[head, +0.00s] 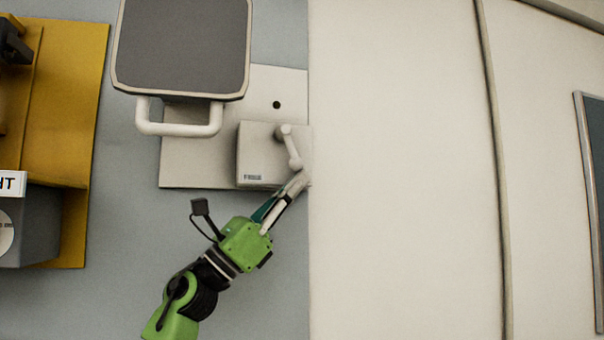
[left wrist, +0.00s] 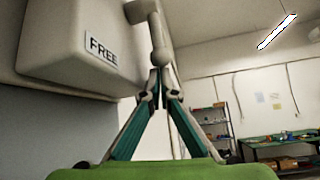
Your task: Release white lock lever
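The white lock lever (head: 291,148) is on the right part of a small pale box on the wall panel. It hangs down, its lower end tilted slightly right. It also shows in the left wrist view (left wrist: 157,35), beside a housing labelled "FREE" (left wrist: 103,49). My left gripper (head: 302,178) reaches up from below to the lever's lower end. In the left wrist view its fingertips (left wrist: 161,73) come nearly together at that end and appear closed on it; the exact contact is partly hidden. My right gripper is not in view.
The pale box (head: 258,160) sits on a white backing plate (head: 185,160). A grey-faced unit with a white handle (head: 180,129) is above left. A yellow panel (head: 75,100) is farther left. Shelves (left wrist: 208,125) and a green table (left wrist: 285,145) stand in the distance.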

